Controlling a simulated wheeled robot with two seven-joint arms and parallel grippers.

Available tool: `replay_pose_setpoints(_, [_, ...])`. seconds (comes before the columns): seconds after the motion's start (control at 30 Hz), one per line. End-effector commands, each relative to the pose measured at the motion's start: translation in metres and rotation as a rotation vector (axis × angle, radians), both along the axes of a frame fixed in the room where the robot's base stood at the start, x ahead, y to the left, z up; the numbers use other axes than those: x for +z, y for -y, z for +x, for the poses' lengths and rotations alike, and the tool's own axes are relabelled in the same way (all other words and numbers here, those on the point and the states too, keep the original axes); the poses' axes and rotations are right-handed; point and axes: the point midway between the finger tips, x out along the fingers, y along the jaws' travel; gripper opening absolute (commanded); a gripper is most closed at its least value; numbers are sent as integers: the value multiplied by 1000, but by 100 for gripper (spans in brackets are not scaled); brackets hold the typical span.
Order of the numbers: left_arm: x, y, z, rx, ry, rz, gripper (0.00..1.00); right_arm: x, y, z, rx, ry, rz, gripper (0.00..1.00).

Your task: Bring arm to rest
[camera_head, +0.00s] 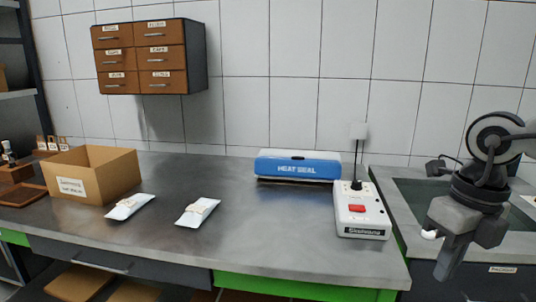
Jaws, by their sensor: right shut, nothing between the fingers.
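My right gripper (449,262) hangs at the right side of the head view, with its fingers pointing down. It is shut and empty, in front of the right-hand bench and to the right of the white device. My right arm comes in from the right edge above it. My left gripper is not in the picture.
A steel bench (260,225) carries an open cardboard box (115,182), two white packets (130,206) (197,211), a blue heat sealer (298,166) and a white device with a red switch (361,212). Brown drawers (140,58) hang on the wall. The bench's front middle is clear.

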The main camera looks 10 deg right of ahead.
Motion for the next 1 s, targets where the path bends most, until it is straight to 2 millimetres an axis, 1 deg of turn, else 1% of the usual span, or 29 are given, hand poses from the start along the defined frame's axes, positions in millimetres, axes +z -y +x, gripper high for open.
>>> replay_pose_setpoints(0.1, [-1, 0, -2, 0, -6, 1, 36, -15, -8, -2, -43, -1, 138, 0])
replay_pose_setpoints(0.3, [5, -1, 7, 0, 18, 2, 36, -36, -26, -4, -146, 9, 402, 0])
replay_pose_setpoints(0.37, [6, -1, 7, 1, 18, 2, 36, -42, -32, -4, -189, 15, 495, 0])
replay_pose_setpoints(0.47, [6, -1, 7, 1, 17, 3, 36, -52, -43, -2, -284, 27, 668, 0])
replay_pose_setpoints(0.57, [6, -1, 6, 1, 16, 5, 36, -63, -53, 2, -429, 45, 880, 0])
replay_pose_setpoints(0.67, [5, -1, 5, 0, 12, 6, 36, -76, -60, 8, -654, 68, 1131, 0])
replay_pose_setpoints(0.7, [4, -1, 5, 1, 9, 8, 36, -83, -60, 11, -763, 75, 1228, 0])
replay_pose_setpoints(0.77, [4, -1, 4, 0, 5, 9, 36, -96, -59, 15, -941, 85, 1359, 0])
replay_pose_setpoints(0.8, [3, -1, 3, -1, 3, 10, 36, -106, -57, 16, -1066, 85, 1434, 0])
replay_pose_setpoints(0.87, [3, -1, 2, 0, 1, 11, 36, -125, -55, 16, -1264, 77, 1528, 0])
replay_pose_setpoints(0.9, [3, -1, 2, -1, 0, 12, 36, -139, -55, 14, -1403, 63, 1577, 0])
replay_pose_setpoints(0.97, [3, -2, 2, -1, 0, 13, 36, -163, -57, 8, -1616, 30, 1630, 0])
replay_pose_setpoints(1.0, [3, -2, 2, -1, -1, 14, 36, -180, -61, 3, -1760, -4, 1651, 0])
